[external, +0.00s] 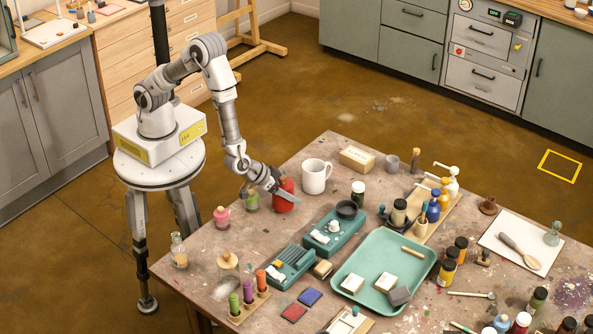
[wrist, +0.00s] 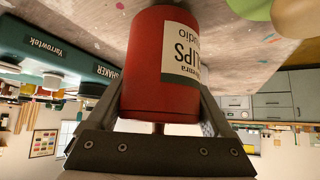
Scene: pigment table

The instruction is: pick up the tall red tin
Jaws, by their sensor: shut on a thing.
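The tall red tin (external: 286,196) is at the table's far left edge, beside the white mug. My gripper (external: 278,188) is shut on it, coming in from the upper left. In the wrist view, the red tin (wrist: 147,70) fills the space between my two fingers, with a pale printed label on its side and the picture upside down. I cannot tell whether its base touches the table.
A pink jar (external: 222,218) is farther left. Teal boxes (external: 333,233) and a teal tray (external: 373,246) lie nearer the camera.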

